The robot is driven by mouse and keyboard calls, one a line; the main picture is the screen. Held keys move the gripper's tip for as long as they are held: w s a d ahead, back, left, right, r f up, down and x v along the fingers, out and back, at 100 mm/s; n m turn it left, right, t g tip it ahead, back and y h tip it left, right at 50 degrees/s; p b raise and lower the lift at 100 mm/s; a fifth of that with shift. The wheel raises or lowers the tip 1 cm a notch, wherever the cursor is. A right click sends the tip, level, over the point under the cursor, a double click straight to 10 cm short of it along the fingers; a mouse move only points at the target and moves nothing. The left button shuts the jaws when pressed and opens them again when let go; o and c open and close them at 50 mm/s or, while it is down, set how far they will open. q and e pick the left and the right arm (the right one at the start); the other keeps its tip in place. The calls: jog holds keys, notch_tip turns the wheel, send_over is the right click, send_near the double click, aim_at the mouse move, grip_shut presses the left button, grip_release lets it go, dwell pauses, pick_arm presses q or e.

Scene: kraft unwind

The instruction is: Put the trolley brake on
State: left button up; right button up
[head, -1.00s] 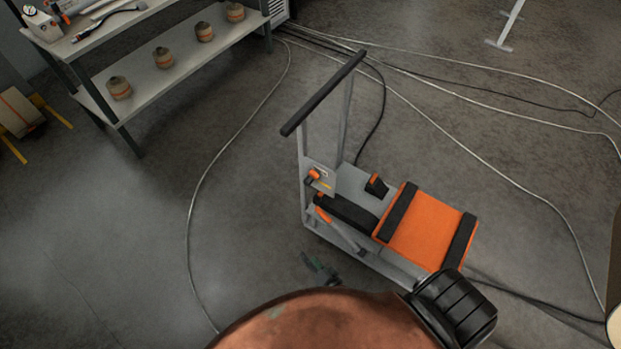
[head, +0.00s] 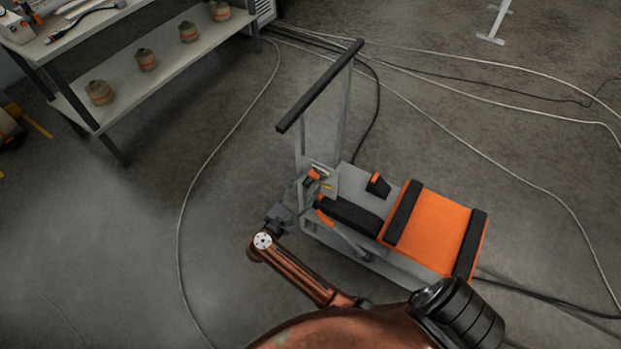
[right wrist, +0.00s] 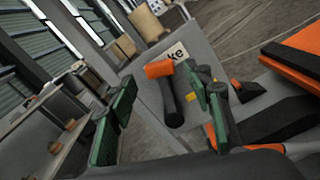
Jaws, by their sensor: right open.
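The trolley (head: 345,226) stands on the floor with its black handle bar (head: 320,87) upright at the left end. A grey plate on its post carries the brake lever (head: 313,176), with an orange knob and a dark shaft. In the right wrist view the brake lever (right wrist: 169,98) shows between the green fingers, its orange end up, beside a white label partly reading "ke". My right gripper (head: 300,195) is open at the plate, and it also shows in the right wrist view (right wrist: 160,108). I cannot tell whether a finger touches the lever. My left gripper is not in view.
An orange box-like load with black bands (head: 430,232) and an orange-black pedal-like part (head: 378,185) are on the trolley. A shelf table (head: 120,95) with several rolls stands upper left. Cables (head: 207,160) cross the floor. Floor left of the trolley is otherwise clear.

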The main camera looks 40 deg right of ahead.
aim_at(312, 177)
jog(key=shift+x, duration=1.85)
jog(key=shift+c, duration=0.5)
grip_shut()
